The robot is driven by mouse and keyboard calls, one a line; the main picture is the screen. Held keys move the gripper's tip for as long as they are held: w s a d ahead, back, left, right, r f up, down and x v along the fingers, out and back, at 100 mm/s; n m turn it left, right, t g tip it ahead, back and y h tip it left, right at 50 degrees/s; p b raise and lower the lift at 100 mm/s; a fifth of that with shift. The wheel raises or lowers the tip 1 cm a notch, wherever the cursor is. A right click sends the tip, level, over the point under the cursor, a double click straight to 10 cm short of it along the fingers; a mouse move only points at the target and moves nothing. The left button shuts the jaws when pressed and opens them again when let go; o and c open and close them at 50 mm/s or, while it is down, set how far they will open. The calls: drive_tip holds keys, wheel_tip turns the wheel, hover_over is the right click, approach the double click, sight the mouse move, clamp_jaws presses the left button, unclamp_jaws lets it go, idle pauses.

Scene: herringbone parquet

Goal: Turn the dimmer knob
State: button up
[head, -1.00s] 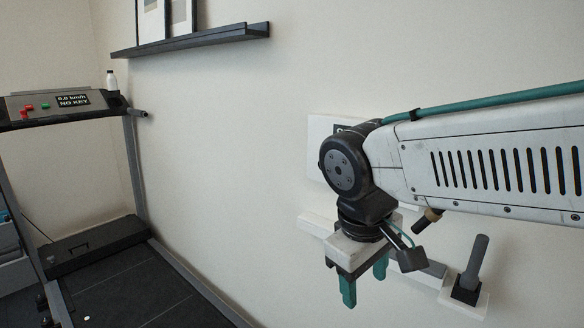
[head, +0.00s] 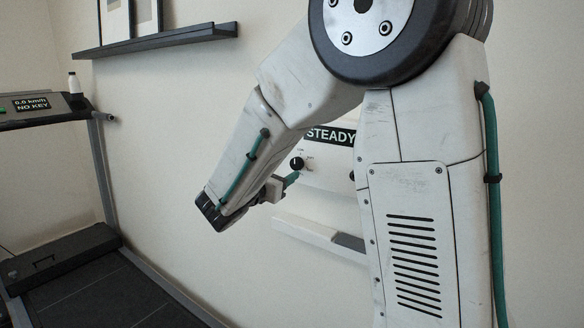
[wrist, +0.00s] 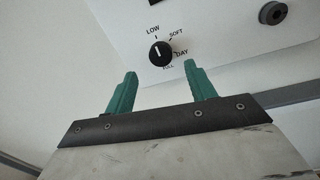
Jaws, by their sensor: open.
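The dimmer knob (wrist: 160,53) is a round black knob with a white pointer line on a white wall panel (wrist: 215,20). The knob also shows in the head view (head: 297,164), beside the panel's STEADY sign. My gripper (wrist: 160,69) is open and empty, with teal fingers. In the wrist view the knob appears just beyond the fingertips, between them; they do not appear to touch it. In the head view one teal finger (head: 291,179) shows just below the knob.
A round grey-rimmed dark fitting (wrist: 273,13) is on the panel, right of the knob. A white wall strip (head: 305,232) runs below the panel. A treadmill (head: 62,255) stands at left; a black shelf (head: 160,39) with frames hangs above. My arm hides part of the panel.

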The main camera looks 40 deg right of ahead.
sight(295, 165)
drive_tip(key=shift+x, duration=2.8)
drive_tip(key=c, duration=1)
